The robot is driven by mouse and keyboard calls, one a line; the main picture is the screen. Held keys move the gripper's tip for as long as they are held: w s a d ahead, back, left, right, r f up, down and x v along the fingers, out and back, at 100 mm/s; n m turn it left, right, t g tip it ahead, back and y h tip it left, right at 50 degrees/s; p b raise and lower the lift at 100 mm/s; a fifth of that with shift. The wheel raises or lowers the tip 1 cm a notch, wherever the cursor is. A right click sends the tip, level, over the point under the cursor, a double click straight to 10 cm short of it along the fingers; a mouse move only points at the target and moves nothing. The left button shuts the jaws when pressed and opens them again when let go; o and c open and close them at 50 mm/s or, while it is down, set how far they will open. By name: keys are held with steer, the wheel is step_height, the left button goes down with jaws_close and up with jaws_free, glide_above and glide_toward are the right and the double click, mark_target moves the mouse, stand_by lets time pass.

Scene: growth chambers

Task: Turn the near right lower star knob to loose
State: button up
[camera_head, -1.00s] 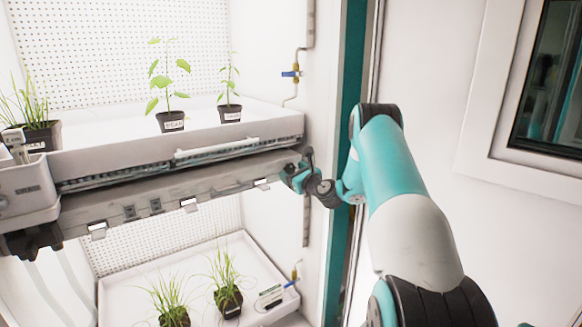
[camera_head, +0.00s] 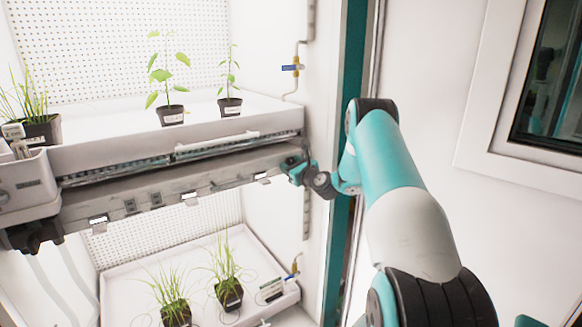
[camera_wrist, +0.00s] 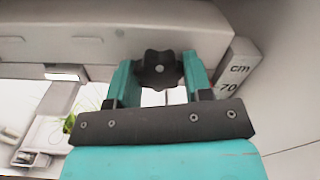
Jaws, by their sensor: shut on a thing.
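The near right lower star knob (camera_wrist: 160,69) is a dark lobed knob with a light centre screw, seen in the wrist view just under the shelf edge. My gripper (camera_wrist: 160,78) has its two teal fingers on either side of it, shut on the knob. In the head view my gripper (camera_head: 291,172) is at the right front end of the upper shelf's light rail (camera_head: 170,189). There the knob is hidden or too small to make out.
A post marked "cm 70" (camera_wrist: 237,73) stands close to the right finger. The upper tray (camera_head: 90,155) holds potted plants. A lower tray (camera_head: 125,270) holds grass pots. A blue-handled valve (camera_head: 291,67) is on the side wall. A window (camera_head: 548,75) is at the right.

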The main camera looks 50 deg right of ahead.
steer(key=shift+f, duration=0.1)
steer(key=n+b, duration=0.4)
steer(key=n, duration=0.1)
steer(key=shift+f, duration=0.1)
steer(key=n+b, duration=0.4)
steer(key=shift+d+n, duration=0.1)
steer(key=shift+n, duration=0.2)
steer(key=n+b, duration=0.5)
steer(key=shift+b, duration=0.35)
steer(key=shift+r+n+b, duration=0.15)
steer(key=shift+n+b, duration=0.5)
steer(key=shift+n, duration=0.1)
steer(key=shift+r+n+b, duration=0.15)
steer(key=shift+n+b, duration=0.45)
steer(key=shift+n, duration=0.15)
steer(key=o, duration=0.9)
steer(key=shift+r, duration=0.1)
